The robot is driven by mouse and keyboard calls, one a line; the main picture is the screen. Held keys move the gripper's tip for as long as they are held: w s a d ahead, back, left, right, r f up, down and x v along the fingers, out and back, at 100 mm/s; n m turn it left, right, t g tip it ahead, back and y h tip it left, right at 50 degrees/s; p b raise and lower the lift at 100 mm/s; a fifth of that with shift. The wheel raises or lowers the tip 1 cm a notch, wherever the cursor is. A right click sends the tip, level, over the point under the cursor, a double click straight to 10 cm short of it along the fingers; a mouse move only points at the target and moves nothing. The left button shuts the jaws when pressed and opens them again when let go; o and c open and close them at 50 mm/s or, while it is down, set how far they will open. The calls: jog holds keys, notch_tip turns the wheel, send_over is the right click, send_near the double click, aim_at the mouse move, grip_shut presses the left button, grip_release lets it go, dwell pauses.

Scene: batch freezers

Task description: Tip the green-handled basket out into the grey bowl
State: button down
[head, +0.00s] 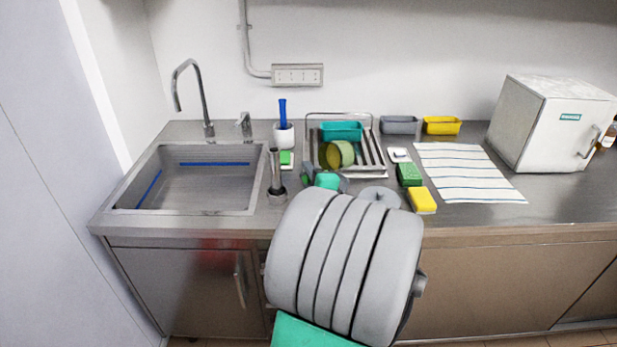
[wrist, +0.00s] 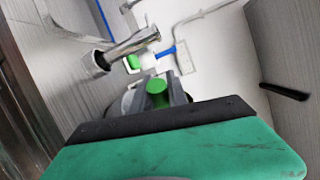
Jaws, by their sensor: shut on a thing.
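My gripper (wrist: 158,94) is shut on a green handle (wrist: 157,86) in the wrist view, which I take for the basket's. The basket's body cannot be made out behind the handle and the gripper. In the head view my large grey arm link covers the middle, and only a small teal part of my gripper end shows above it, close over the counter in front of the rack. A grey round shape (head: 380,196) beside it, partly behind the link, may be the grey bowl; I cannot tell for sure, nor see inside it.
A sink (head: 195,185) lies left, with a metal cylinder (head: 276,178) at its right edge. A drying rack (head: 372,160) holds a teal tub (head: 341,130).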

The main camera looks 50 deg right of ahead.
notch_tip(320, 180, down, 6)
jog(key=n+b, duration=0.1)
jog(key=b, duration=0.4)
jog(key=n+t+b, duration=0.1)
jog(key=n+b, duration=0.1)
jog(key=b, duration=0.3)
jog(key=n+h+b, duration=0.1)
jog(key=b, duration=0.4)
jog(key=shift+a+f, duration=0.15)
jog(key=shift+f, duration=0.1)
jog(key=shift+f+n+t+b, duration=0.3)
jog(key=shift+n+b, duration=0.2)
jog(key=shift+b, duration=1.1)
